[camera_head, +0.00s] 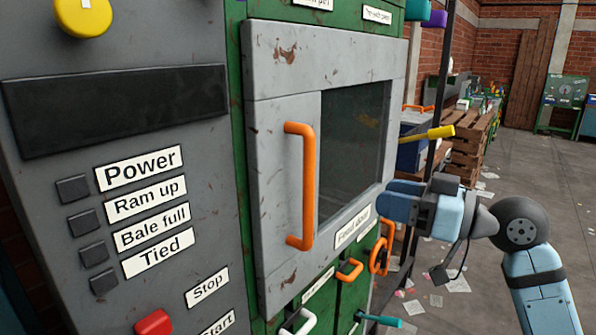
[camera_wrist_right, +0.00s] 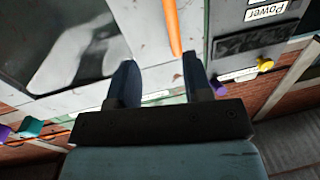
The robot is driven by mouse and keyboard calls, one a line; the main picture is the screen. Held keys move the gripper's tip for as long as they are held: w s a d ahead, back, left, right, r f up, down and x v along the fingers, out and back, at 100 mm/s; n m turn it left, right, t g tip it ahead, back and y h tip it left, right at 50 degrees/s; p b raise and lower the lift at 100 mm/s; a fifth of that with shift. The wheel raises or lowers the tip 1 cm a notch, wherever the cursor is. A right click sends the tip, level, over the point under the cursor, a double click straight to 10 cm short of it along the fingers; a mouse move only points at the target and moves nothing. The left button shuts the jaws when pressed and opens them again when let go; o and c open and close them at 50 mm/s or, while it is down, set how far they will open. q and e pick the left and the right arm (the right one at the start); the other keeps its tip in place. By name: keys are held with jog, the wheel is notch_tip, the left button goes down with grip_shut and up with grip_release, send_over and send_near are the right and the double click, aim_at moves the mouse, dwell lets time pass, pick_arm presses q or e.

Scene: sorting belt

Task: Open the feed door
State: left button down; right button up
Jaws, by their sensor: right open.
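The feed door (camera_head: 280,170) is a worn light-grey panel with a dark window on the green machine. It looks shut, flush with its frame. Its orange upright bar handle (camera_head: 308,185) is on the left part of the door; in the right wrist view the handle (camera_wrist_right: 172,25) shows beyond the fingertips, nearer the right-hand finger. My right gripper (camera_head: 385,202) is by the door's lower right corner, to the right of the handle and apart from it. Its two fingers (camera_wrist_right: 158,65) are spread and nothing is between them. My left gripper is not in view.
A grey control panel (camera_head: 110,290) with labelled buttons and a red button (camera_head: 153,322) is at the left. Smaller orange handles (camera_head: 350,269) and a teal lever (camera_head: 380,320) stick out below the door. A yellow lever (camera_head: 428,134) is above my gripper. Open floor (camera_head: 535,190) lies right.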

pick_arm(q)
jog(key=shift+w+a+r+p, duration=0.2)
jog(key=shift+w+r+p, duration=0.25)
jog(key=shift+p, duration=0.55)
pick_arm(e)
jog(key=w+a+r, duration=0.1)
jog(key=w+a, duration=0.1)
jog(key=a, duration=0.4)
jog(key=w+a+r+n, duration=0.1)
jog(key=w+a, duration=0.2)
jog(key=a, duration=0.4)
jog(key=shift+r+g+y, duration=0.3)
jog(key=shift+r+g, duration=0.05)
jog(key=shift+g, duration=0.05)
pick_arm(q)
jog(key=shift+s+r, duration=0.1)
pick_arm(e)
jog(key=shift+w, duration=0.1)
grip_shut()
